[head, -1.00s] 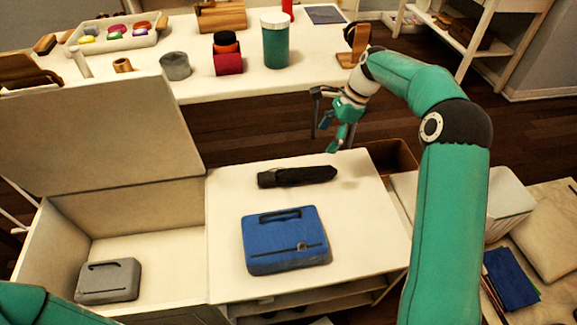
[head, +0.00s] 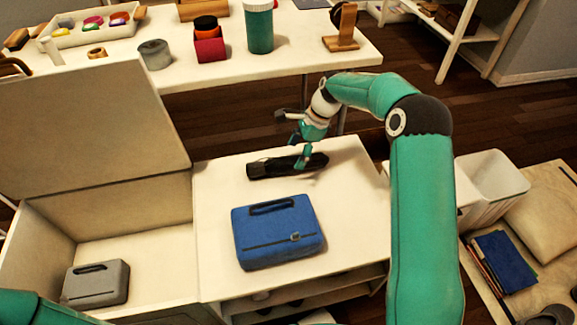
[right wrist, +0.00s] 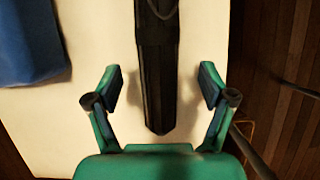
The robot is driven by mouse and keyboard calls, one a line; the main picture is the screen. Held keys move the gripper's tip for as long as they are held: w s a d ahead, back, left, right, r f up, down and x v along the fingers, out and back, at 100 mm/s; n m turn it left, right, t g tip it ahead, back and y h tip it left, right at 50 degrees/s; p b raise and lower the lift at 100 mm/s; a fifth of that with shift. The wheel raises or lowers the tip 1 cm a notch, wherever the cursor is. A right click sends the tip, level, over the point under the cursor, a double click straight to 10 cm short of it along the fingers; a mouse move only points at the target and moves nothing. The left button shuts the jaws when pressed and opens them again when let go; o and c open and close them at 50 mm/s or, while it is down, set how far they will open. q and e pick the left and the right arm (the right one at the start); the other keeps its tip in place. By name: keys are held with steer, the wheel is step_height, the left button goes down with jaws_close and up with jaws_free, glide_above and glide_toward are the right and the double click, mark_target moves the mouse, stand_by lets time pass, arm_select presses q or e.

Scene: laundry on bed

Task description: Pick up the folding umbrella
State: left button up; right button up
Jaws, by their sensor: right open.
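The folding umbrella (head: 275,167) is black and closed, lying on the white tabletop behind the blue case. In the right wrist view the umbrella (right wrist: 157,75) runs up and down the picture, its near end between the two fingers. My right gripper (head: 304,158) is over the umbrella's right end, which it partly hides. In the right wrist view my right gripper (right wrist: 160,88) is open, with a finger on either side of the umbrella and a gap on each side. Of my left arm only a green part shows at the lower left; its gripper is out of view.
A blue case (head: 278,235) lies in front of the umbrella. A grey case (head: 96,284) sits in the open-lidded white chest (head: 150,265) at left. A back table (head: 285,60) holds a green jar (head: 259,28) and other items. White bins (head: 490,185) stand at right.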

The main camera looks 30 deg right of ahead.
mark_target(292, 158)
steer(key=b+x, duration=0.1)
steer(key=x, duration=0.3)
steer(key=shift+a+f+b, duration=0.15)
steer(key=shift+a+b, duration=0.2)
steer(key=c, duration=1.5)
